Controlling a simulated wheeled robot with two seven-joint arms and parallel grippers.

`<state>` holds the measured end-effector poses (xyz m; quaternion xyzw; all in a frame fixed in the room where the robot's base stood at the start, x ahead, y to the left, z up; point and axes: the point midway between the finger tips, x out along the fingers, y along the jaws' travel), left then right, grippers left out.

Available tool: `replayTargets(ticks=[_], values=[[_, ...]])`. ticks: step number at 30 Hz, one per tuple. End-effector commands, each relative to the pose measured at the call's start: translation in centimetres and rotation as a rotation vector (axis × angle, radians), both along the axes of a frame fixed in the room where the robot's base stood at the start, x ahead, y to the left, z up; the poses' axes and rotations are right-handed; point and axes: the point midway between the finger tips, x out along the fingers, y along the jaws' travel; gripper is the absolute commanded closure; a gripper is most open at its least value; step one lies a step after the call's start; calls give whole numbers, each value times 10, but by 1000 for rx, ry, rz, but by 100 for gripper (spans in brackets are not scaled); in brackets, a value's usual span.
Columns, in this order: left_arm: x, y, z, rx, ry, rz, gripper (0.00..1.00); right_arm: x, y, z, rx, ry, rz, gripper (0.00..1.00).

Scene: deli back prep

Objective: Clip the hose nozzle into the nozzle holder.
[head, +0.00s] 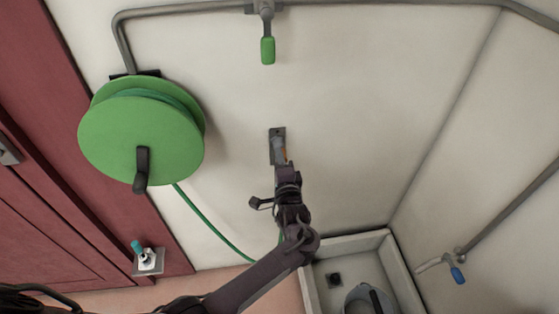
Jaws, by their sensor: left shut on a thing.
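The nozzle holder (278,131) is a small dark plate fixed to the pale wall, in the middle of the head view. My left gripper (284,163) is shut on the hose nozzle (278,148), a grey piece with a bit of orange beside it. The nozzle points up the wall and overlaps the lower part of the holder. I cannot tell whether it is seated in the holder or only in front of it. The green hose (212,228) runs down from the reel and passes behind my left arm. My right gripper is not in view.
A green hose reel (125,140) with a dark crank hangs at the left. A pipe with a green-handled valve (267,50) runs above. Below right is a floor basin (392,262) with a grey bucket (358,300). A blue-handled tap (457,274) and a soap bottle (146,257) flank it.

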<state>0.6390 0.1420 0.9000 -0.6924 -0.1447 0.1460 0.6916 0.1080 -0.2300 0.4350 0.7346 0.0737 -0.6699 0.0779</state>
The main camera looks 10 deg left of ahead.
Motion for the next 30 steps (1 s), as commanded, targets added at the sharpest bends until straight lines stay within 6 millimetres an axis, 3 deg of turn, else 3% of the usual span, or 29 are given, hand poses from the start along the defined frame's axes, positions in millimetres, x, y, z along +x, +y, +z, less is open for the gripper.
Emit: replayTargets(ticks=[7, 8, 13, 19, 22, 30], values=[[0, 0, 1, 0, -2, 0, 100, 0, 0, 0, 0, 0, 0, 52], [0, 0, 1, 0, -2, 0, 69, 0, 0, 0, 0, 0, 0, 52], [0, 0, 1, 0, -2, 0, 48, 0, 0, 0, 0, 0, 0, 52], [0, 0, 0, 0, -1, 0, 46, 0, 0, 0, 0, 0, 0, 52], [0, 0, 0, 0, -1, 0, 34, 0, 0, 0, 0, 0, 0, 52], [0, 0, 0, 0, -1, 0, 34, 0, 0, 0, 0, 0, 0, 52]])
